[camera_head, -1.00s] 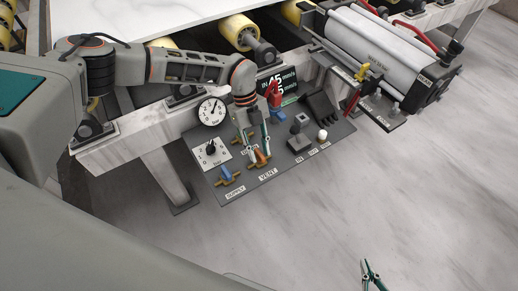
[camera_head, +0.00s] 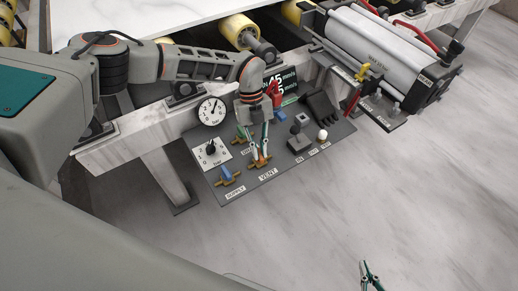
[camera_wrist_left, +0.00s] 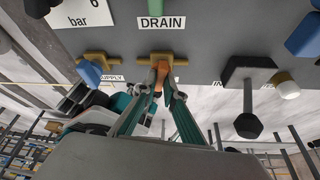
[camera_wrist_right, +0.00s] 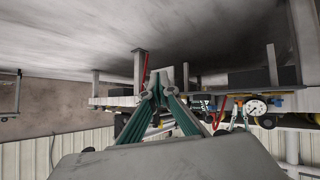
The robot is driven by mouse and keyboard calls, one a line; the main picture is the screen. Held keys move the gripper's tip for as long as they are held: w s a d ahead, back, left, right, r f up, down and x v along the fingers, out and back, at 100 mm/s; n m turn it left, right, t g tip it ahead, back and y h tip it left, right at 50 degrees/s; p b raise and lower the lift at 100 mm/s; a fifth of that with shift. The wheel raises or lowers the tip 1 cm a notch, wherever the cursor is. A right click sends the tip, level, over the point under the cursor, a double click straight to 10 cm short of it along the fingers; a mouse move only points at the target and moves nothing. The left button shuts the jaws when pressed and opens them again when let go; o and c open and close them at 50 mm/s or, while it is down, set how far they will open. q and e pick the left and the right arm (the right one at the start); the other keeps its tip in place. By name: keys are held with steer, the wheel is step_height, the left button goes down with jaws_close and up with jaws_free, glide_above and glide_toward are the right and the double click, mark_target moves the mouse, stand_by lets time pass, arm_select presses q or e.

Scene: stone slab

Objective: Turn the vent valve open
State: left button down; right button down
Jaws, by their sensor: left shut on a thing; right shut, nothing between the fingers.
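The vent valve has an orange handle on a brass body (camera_wrist_left: 178,57), at the lower edge of the dark control panel above the VENT label. In the left wrist view the orange handle (camera_wrist_left: 158,80) points away from the body, roughly crosswise to it and slightly tilted. My left gripper (camera_head: 260,156) is shut on this handle, with a fingertip on each side; its fingers hide part of the handle in the head view. My right gripper (camera_head: 371,276) is shut and empty, low in the head view over the floor, far from the panel.
The blue supply handle (camera_head: 226,174) is close left of the vent valve. The green drain handle (camera_wrist_left: 156,6) is behind it. A black lever (camera_head: 299,142) and a white knob (camera_head: 323,135) stand to the right. A pressure gauge (camera_head: 212,111) is at the panel's back left.

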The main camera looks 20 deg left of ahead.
arm_select(q)
steer(key=m, duration=0.1)
steer(key=m+y, duration=0.1)
steer(key=m, duration=0.1)
steer(key=shift+d+f+m+g, duration=0.1)
steer(key=shift+d+m+g, duration=0.05)
steer(key=shift+m+g, duration=0.2)
steer(key=m+y, duration=0.1)
steer(key=m, duration=0.1)
steer(key=shift+m+b, duration=0.35)
steer(key=shift+b, duration=0.05)
steer(key=m+y, duration=0.1)
steer(key=m, duration=0.1)
steer(key=shift+d+m, duration=0.1)
steer(key=shift+m, duration=0.3)
steer(key=m+y, duration=0.1)
steer(key=m, duration=0.3)
steer(key=shift+d+y, duration=0.1)
steer(key=shift+y, duration=0.3)
steer(key=shift+m+t+y, duration=0.4)
steer(key=shift+m+t, duration=0.05)
steer(key=shift+m, duration=0.55)
arm_select(e)
steer(key=shift+w+r, duration=0.15)
steer(key=shift+w, duration=0.05)
steer(key=shift+s, duration=0.1)
